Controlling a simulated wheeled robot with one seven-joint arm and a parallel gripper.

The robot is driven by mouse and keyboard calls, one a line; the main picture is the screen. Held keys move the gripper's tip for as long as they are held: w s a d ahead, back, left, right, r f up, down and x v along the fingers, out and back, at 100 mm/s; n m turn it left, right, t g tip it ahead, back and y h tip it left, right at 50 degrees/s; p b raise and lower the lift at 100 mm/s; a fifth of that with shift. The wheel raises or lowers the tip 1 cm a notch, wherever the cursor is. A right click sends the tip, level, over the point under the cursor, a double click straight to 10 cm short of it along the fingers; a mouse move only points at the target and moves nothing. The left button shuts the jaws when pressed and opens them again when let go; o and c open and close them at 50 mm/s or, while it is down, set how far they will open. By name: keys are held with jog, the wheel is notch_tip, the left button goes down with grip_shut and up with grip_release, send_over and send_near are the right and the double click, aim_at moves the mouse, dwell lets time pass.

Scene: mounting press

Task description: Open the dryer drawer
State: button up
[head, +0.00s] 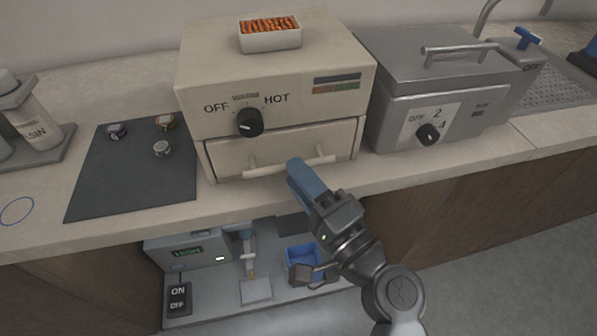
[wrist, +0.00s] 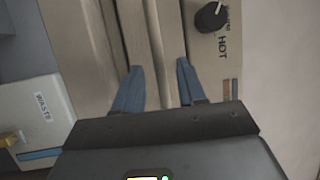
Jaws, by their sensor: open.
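The dryer (head: 277,75) is a beige box on the counter with a black knob (head: 249,122) between OFF and HOT. Its drawer (head: 230,154) is at the bottom of the front and looks shut or nearly so. A beige bar handle (head: 265,170) runs across the drawer front. My gripper (head: 297,167) is at the right half of the handle. In the wrist view my gripper (wrist: 158,82) is open, with one blue finger on each side of the handle bar (wrist: 154,40). I cannot tell whether either finger touches it.
A white tray of orange-brown pieces (head: 270,36) sits on the dryer. A grey lidded machine (head: 437,85) stands to the right. A dark mat (head: 130,185) with several small round pieces lies left. Below the counter are a blue bin (head: 302,256) and a scale-like device (head: 188,250).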

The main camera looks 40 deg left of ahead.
jog(key=shift+w+a, duration=0.1)
jog(key=shift+a, duration=0.3)
jog(key=shift+c, duration=0.3)
grip_shut()
